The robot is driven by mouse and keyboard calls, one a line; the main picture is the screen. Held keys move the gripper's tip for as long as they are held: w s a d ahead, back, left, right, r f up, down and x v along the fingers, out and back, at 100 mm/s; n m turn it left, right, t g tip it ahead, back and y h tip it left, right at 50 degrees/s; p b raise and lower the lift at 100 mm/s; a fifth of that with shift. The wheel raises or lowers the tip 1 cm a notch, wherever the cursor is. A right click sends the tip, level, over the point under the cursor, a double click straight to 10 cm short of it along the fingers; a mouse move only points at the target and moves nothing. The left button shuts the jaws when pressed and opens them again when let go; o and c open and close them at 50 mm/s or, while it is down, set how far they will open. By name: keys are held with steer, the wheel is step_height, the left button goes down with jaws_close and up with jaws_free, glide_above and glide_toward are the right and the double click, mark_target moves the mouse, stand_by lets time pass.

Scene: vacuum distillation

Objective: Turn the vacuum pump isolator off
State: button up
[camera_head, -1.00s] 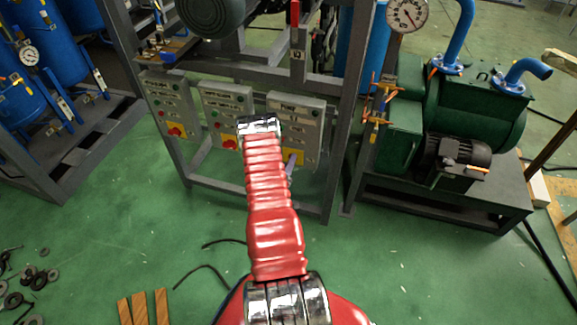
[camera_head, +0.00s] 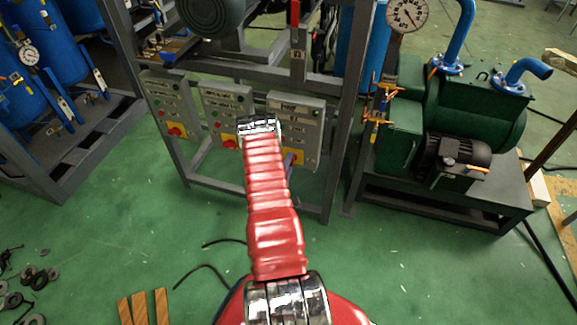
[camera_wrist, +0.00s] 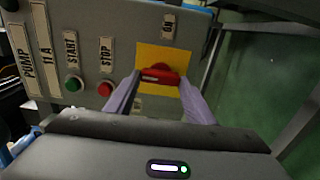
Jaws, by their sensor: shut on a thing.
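The pump isolator is a red rotary handle (camera_wrist: 158,75) on a yellow plate (camera_wrist: 172,55), low on a grey control box marked PUMP. In the wrist view my gripper (camera_wrist: 160,88) has its two purple-grey fingers either side of the red handle, shut on it. The handle's grip lies roughly across the picture. In the head view the pump box (camera_head: 300,112) is the rightmost of three, and my red arm hides part of it. A corner of the yellow plate (camera_head: 297,157) shows beside the arm; the handle is hidden there.
On the pump box are a green START button (camera_wrist: 73,84) and a red STOP button (camera_wrist: 105,88). Two similar boxes (camera_head: 165,105) (camera_head: 228,105) stand to the left on the grey frame (camera_head: 332,160). A green pump (camera_head: 455,120) stands right. Green floor in front is mostly clear.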

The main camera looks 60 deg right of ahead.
steer(key=shift+w+f, duration=0.1)
steer(key=o, duration=1.1)
steer(key=shift+c, duration=0.2)
steer(key=s+a, duration=0.2)
steer(key=a, duration=1.1)
steer(key=shift+s+a, duration=0.15)
steer(key=shift+a, duration=0.2)
